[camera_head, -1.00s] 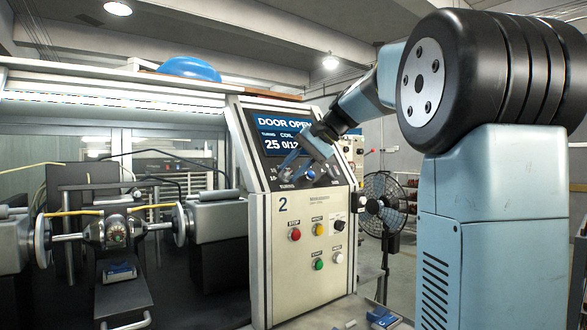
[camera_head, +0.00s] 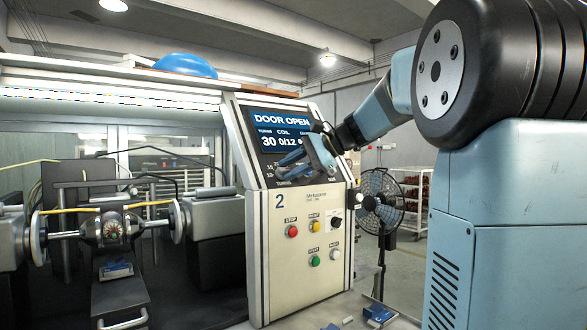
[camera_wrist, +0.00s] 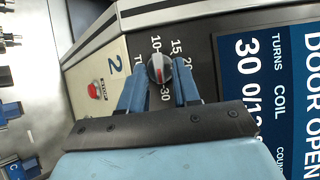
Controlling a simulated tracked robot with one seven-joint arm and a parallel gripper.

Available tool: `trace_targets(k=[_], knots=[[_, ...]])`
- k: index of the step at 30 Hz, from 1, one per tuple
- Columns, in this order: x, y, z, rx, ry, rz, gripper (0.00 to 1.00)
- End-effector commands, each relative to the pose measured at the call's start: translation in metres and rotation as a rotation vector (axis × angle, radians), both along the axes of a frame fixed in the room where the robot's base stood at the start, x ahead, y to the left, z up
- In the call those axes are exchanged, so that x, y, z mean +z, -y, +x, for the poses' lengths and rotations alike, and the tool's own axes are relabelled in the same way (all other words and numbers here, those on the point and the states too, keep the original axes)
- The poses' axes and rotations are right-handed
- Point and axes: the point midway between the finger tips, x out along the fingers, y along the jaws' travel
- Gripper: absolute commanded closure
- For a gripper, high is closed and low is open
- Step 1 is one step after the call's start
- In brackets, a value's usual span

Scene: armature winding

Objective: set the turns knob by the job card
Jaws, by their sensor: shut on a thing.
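The turns knob (camera_wrist: 157,67) is a round black and grey knob with a red mark, set in a printed scale on the dark panel. The mark points toward the 30. My gripper (camera_wrist: 160,84) is shut on the knob, with one blue finger on each side of it. In the head view my gripper (camera_head: 284,170) reaches the panel from the right and hides the knob. The display (camera_head: 280,131) reads DOOR OPEN, with turns 30 and coil 0/12. I cannot make out a job card in either view.
Below the knob are a red stop button (camera_head: 292,231), a yellow button (camera_head: 314,226), a green button (camera_head: 315,261) and a black selector (camera_head: 335,223). A winding fixture (camera_head: 112,230) stands at left. A fan (camera_head: 380,200) stands behind at right.

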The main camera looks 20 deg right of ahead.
Motion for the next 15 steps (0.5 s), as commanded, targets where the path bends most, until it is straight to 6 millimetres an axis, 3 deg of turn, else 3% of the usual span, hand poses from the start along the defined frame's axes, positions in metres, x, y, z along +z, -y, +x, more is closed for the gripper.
trace_targets(k=[11, 12, 15], knots=[[-0.0013, 0.0004, 0.0002, -0.002, -0.004, 0.002, 0.99], [-0.0013, 0.0004, 0.0002, -0.002, -0.004, 0.002, 0.66], [-0.001, 0.0003, 0.0001, -0.002, -0.004, 0.002, 0.62]])
